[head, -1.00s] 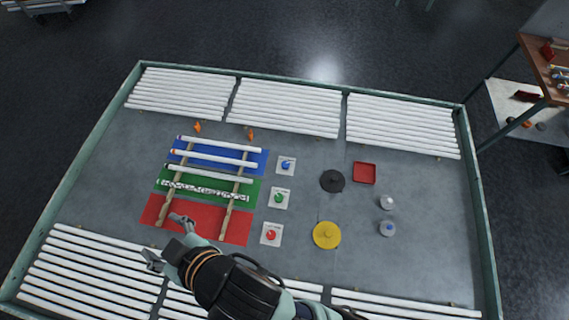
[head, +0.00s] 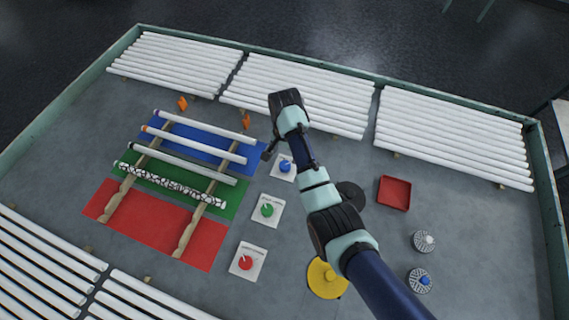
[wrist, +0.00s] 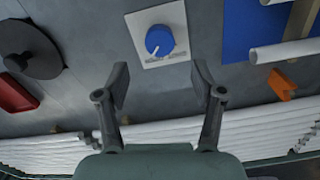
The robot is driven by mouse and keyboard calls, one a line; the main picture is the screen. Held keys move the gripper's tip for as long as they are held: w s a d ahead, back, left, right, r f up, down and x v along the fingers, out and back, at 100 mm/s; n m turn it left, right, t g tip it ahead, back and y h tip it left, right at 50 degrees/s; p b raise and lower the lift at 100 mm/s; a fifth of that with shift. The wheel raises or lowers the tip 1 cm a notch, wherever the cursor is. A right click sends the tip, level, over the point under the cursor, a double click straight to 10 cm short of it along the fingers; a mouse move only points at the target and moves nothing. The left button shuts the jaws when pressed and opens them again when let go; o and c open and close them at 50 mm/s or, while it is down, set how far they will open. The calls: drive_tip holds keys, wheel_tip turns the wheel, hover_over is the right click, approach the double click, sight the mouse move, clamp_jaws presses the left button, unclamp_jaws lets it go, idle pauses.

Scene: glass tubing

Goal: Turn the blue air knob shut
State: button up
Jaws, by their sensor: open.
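The blue air knob (head: 285,167) sits on a white square plate (head: 277,175) on the grey table, right of the blue mat. My gripper (head: 266,152) is above the table close to the knob. In the wrist view my gripper (wrist: 160,82) is open and empty, its two fingers apart. The knob lies beyond the fingertips, roughly centred between them and not touched.
A green knob (head: 267,210) and a red knob (head: 246,262) sit on similar plates in line. A black disc (head: 350,194), red tray (head: 394,193) and yellow disc (head: 326,279) lie to the right. Glass tubes rest on wooden rails (head: 193,227) at left. White tube stacks (head: 300,90) line the back.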

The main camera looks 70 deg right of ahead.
sight(285, 165)
wheel_tip(285, 165, down, 7)
drive_tip(key=shift+f+b, duration=0.1)
drive_tip(key=shift+b, duration=0.95)
drive_tip(key=c, duration=1.1)
drive_tip(key=shift+c, duration=0.2)
